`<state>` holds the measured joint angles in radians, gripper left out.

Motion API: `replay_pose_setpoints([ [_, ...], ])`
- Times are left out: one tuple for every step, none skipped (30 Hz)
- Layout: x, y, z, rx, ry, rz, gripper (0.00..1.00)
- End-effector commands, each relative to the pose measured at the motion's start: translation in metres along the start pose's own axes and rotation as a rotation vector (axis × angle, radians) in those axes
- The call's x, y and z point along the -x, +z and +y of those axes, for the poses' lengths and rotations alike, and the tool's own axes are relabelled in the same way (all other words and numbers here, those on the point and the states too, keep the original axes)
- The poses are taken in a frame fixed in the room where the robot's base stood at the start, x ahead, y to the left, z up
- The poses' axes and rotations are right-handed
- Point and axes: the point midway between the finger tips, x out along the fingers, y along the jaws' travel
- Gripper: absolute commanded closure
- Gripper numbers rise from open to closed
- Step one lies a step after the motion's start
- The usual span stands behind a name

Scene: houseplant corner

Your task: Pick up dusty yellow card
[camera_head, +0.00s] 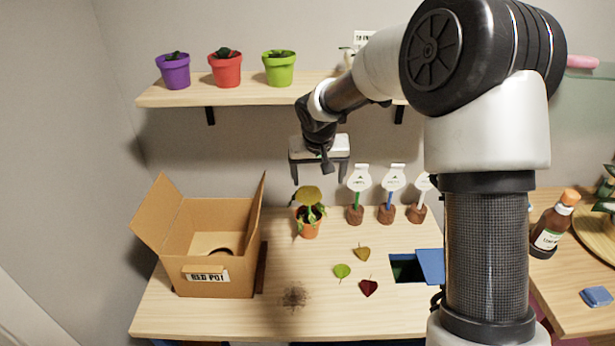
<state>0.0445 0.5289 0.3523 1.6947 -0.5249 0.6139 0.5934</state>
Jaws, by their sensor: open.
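No flat rectangular yellow card shows clearly. A dull yellow rounded leaf-like piece (308,194) stands at the top of a small plant in an orange pot (309,228) on the table. A smaller brownish-yellow leaf shape (362,254) lies flat on the table to the right; I cannot tell which of the two is the card. My gripper (320,178) points down with its jaws apart and nothing visible between them. In the picture it is just above the potted plant; its exact depth is hard to tell.
A green leaf (342,271), a dark red leaf (369,288) and a dirt patch (294,297) lie on the table. An open cardboard box (217,275) stands left, a blue-lidded opening (430,266) right. White tags (359,180) stand behind. A shelf (210,98) holds colored pots.

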Motion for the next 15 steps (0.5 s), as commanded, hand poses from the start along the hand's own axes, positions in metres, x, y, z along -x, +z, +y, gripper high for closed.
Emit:
replay_pose_setpoints([
  [-0.018, -0.001, -0.006, -0.007, -0.012, -0.007, 0.19],
  [-0.024, -0.002, -0.009, -0.011, -0.018, -0.008, 0.19],
  [-0.031, -0.003, -0.013, -0.015, -0.024, -0.009, 0.19],
  [-0.035, -0.004, -0.014, -0.018, -0.027, -0.008, 0.19],
  [-0.039, -0.004, -0.015, -0.019, -0.03, -0.009, 0.19],
  [-0.044, -0.004, -0.017, -0.02, -0.032, -0.01, 0.19],
  [-0.048, -0.004, -0.017, -0.021, -0.033, -0.011, 0.19],
  [-0.051, -0.004, -0.018, -0.022, -0.033, -0.011, 0.19],
  [-0.056, -0.005, -0.018, -0.022, -0.033, -0.011, 0.19],
  [-0.059, -0.005, -0.018, -0.022, -0.032, -0.01, 0.19],
  [-0.062, -0.005, -0.018, -0.022, -0.033, -0.011, 0.19],
  [-0.066, -0.006, -0.019, -0.022, -0.033, -0.011, 0.19],
  [-0.068, -0.006, -0.02, -0.021, -0.033, -0.011, 0.19],
  [-0.072, -0.008, -0.021, -0.021, -0.033, -0.011, 0.19],
  [-0.077, -0.009, -0.022, -0.021, -0.033, -0.011, 0.19],
])
